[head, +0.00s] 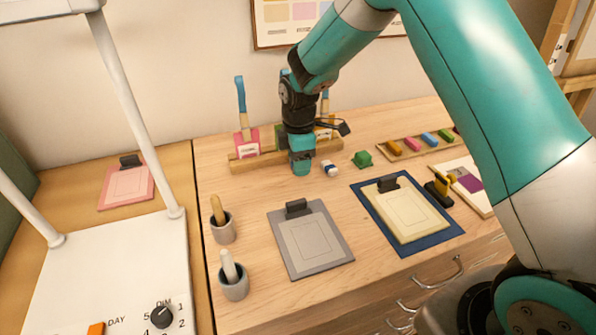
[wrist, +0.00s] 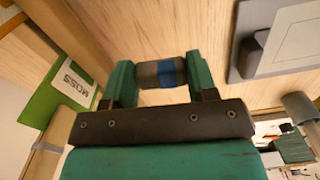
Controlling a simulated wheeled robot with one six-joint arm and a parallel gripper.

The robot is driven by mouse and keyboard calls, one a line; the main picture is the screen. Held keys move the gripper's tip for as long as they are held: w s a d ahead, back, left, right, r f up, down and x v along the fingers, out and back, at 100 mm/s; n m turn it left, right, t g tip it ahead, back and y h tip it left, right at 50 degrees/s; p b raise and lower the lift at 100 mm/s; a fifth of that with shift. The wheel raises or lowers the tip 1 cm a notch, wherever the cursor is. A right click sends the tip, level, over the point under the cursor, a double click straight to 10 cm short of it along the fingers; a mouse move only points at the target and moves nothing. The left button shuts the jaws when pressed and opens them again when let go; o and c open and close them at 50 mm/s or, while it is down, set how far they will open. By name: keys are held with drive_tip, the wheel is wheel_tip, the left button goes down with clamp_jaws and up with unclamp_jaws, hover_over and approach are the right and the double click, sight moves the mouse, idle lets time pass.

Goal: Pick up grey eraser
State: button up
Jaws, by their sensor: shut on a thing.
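A grey eraser (wrist: 148,75) with a blue band sits crosswise between the two green fingers of my gripper (wrist: 160,80) in the wrist view. The fingers are shut on its ends. In the head view my gripper (head: 302,165) points down just in front of the wooden rack, and the grey eraser is hidden there. I cannot tell whether the eraser touches the table or is slightly above it. A white eraser with a blue band (head: 330,169) lies on the table just right of my gripper.
A wooden rack (head: 250,162) with packets and brushes stands behind; a green MOSS packet (wrist: 62,88) shows close by. A green block (head: 362,159), a grey clipboard (head: 310,240), a cream clipboard (head: 408,212) and two cups (head: 223,232) stand around. The table between is clear.

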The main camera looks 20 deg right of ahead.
wheel_tip(320, 180, up, 16)
drive_tip(key=b, duration=0.1)
drive_tip(key=shift+r, duration=0.15)
